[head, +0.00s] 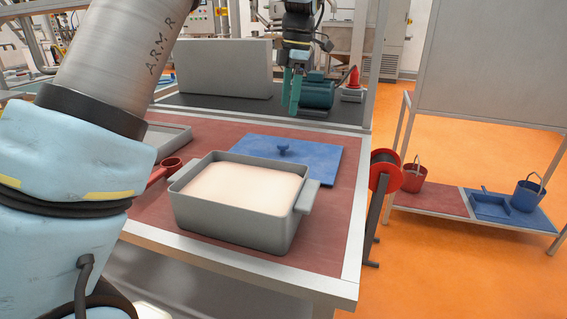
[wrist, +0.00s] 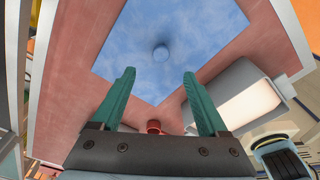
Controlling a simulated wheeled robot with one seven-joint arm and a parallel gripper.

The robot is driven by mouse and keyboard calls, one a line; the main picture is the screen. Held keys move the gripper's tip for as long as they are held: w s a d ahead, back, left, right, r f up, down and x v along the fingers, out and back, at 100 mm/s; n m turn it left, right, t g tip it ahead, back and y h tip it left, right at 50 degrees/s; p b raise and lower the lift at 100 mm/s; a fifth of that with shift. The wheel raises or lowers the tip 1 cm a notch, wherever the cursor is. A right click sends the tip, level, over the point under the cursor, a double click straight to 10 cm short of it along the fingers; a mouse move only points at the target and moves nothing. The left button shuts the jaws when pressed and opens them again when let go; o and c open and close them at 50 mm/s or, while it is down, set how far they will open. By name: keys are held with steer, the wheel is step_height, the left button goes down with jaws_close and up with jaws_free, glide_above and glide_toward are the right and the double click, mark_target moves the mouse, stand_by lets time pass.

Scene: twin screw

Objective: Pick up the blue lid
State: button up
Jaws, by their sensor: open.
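The blue lid (head: 289,155) is a flat square plate with a small round knob in its middle. It lies on the red table top behind the grey bin. My gripper (head: 292,110) hangs above the table at the lid's far side, fingers pointing down. In the wrist view the lid (wrist: 150,32) fills the upper middle, with its knob (wrist: 160,53) facing the camera. My gripper (wrist: 158,85) has two green fingers spread apart with nothing between them. The knob shows beyond the fingertips, roughly midway between them, and the fingers appear clear of the lid.
A grey bin (head: 235,226) with pale contents stands in front of the lid. A red scoop (head: 171,164) and a grey tray (head: 170,137) lie to the left. A green motor (head: 317,92) stands behind. A red reel (head: 385,170) is beside the table's right edge.

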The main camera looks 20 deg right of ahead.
glide_above(283, 143)
steer(key=d, duration=0.1)
steer(key=f, duration=0.5)
steer(key=shift+d+p, duration=0.2)
steer(key=shift+p, duration=0.15)
steer(key=shift+a+f+p, duration=0.2)
steer(key=shift+f+p, duration=0.05)
steer(key=shift+f, duration=0.65)
steer(key=shift+a+f+p, duration=0.2)
steer(key=shift+f+p, duration=0.1)
steer(key=shift+f, duration=0.55)
steer(key=shift+a+f+p, duration=0.2)
steer(key=shift+f+p, duration=0.05)
steer(key=shift+f, duration=0.65)
steer(key=shift+c, duration=0.4)
jaws_close()
